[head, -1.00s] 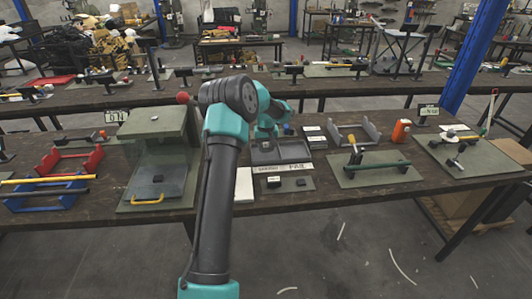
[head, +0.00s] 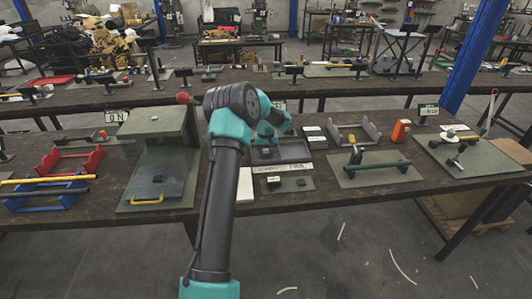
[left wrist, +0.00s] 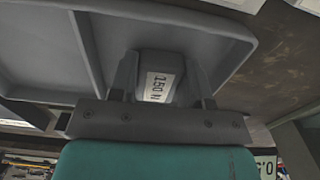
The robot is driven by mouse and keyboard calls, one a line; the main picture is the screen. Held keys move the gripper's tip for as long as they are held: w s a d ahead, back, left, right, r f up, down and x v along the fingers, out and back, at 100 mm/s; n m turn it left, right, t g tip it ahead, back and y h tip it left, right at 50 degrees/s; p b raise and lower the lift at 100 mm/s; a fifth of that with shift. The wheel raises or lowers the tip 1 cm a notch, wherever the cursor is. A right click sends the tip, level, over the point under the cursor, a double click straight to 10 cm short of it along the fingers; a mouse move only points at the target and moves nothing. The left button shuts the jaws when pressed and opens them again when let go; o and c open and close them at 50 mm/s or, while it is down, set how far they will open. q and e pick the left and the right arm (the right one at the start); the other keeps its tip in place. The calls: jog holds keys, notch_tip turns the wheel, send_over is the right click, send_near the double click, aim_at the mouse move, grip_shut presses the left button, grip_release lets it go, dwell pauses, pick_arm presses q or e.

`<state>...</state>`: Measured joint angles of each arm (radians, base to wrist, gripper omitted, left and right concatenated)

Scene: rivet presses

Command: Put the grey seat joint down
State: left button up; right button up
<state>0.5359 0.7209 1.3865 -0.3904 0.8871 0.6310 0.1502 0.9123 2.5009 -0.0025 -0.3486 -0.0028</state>
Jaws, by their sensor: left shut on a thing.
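My left gripper (left wrist: 158,85) is shut on the grey seat joint (left wrist: 162,68), a dark grey block with a white label reading 150 N. In the left wrist view the block sits between the two fingers, over the grey tray (left wrist: 215,32) with a raised rim and a divider. I cannot tell whether it touches the tray floor. In the head view the left arm reaches over the bench to the tray (head: 296,150), which has a white label strip at its front edge; the wrist hides the fingers and block. My right gripper is not in view.
A small mat (head: 303,186) with small dark parts lies in front of the tray. A press (head: 155,125) with a yellow handle stands left. A grey bracket (head: 352,133) and an orange bottle (head: 400,131) are at right. A green mat (head: 385,176) holds a green-handled tool.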

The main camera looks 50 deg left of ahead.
aim_at(266, 152)
pick_arm(q)
jog(key=o, duration=1)
notch_tip(266, 152, up, 12)
jog(key=shift+r, duration=0.15)
dwell(0.5)
